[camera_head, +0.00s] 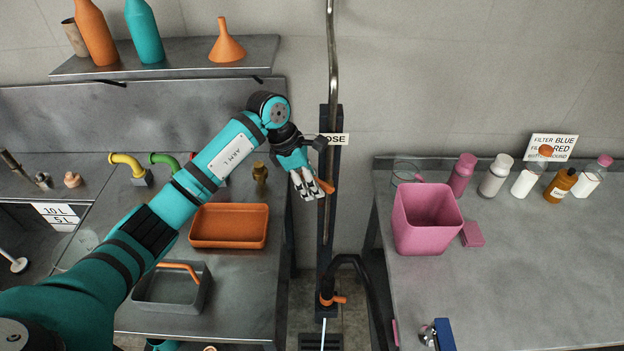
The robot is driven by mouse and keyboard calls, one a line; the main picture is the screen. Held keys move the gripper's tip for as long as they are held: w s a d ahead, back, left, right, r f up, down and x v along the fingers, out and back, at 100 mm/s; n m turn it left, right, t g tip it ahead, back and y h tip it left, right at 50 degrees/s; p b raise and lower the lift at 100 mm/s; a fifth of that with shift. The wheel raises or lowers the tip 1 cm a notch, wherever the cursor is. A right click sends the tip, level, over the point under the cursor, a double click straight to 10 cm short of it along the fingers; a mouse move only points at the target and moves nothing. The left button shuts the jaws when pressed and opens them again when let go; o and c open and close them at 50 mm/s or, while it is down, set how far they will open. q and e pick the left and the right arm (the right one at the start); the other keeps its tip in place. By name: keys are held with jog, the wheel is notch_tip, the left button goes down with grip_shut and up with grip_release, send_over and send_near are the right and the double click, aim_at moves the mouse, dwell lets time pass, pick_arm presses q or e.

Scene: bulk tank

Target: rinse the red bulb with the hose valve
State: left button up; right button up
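My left gripper (308,187) is at the dark blue post (329,230) labelled "...OSE". Its pale fingertips are beside or against a small orange handle (326,186) on the post; whether they are closed around it cannot be told. Lower on the post, a black hose (356,264) meets an orange-handled fitting (333,299). A thin pale line (323,333) runs down below it; I cannot tell if it is water. I cannot make out a red bulb; only a small red thing (192,156) shows behind my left arm. My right gripper is not in view.
The left counter holds an orange tray (229,206), a grey bin (147,304) and yellow (125,160) and green (162,158) pipes. A shelf (185,60) hangs above left.

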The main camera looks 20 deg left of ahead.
pick_arm(q)
jog(key=shift+f, duration=0.2)
jog(key=shift+c, duration=0.4)
jog(key=shift+r, duration=0.1)
grip_shut()
